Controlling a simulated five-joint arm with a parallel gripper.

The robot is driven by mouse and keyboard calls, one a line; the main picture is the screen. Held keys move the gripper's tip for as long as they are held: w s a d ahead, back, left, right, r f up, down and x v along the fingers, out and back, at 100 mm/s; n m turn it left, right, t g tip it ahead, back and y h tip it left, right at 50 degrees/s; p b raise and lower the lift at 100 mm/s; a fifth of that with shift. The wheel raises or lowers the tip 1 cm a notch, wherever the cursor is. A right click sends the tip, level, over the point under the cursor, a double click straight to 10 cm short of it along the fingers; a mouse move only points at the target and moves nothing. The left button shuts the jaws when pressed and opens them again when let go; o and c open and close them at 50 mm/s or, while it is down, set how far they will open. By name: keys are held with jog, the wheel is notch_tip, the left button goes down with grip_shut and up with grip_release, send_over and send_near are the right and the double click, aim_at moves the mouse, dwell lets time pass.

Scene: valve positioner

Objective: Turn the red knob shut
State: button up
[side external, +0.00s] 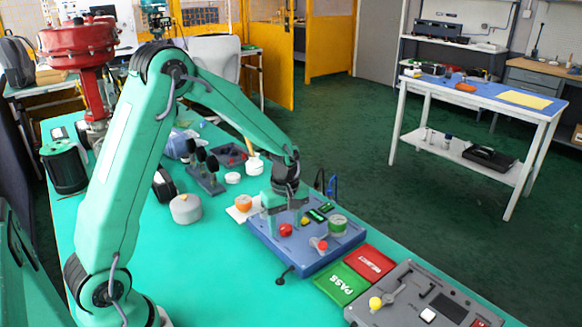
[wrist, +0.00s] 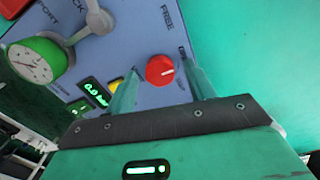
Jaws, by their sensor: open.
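The red knob (side external: 286,230) sits on the blue-grey positioner panel (side external: 318,262) on the green table. In the wrist view the red knob (wrist: 160,71) is round and carries a short white line, nearly level in the picture. My gripper (side external: 284,220) is over the panel, pointing down at the knob. In the wrist view my gripper (wrist: 160,65) is open, its two fingers at either side of the knob with gaps showing. Whether the fingertips reach down beside the knob is hard to tell. One label reads FREE; another by the right finger is partly hidden.
A green-rimmed gauge (wrist: 38,60) and a grey lever (wrist: 97,18) are on the same panel, with lit green displays (wrist: 93,93). A red-capped part (side external: 320,243) stands near the knob. PASS (side external: 342,284) and red (side external: 369,263) pads lie in front.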

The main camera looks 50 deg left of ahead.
jog(key=shift+f, duration=0.1)
jog(key=shift+c, duration=0.4)
jog(key=c, duration=0.9)
jog(key=shift+m, duration=0.4)
jog(key=m, duration=0.8)
jog(key=shift+m, duration=0.3)
jog(key=m, duration=0.4)
jog(key=shift+d+m, duration=0.1)
jog(key=shift+m, duration=2.2)
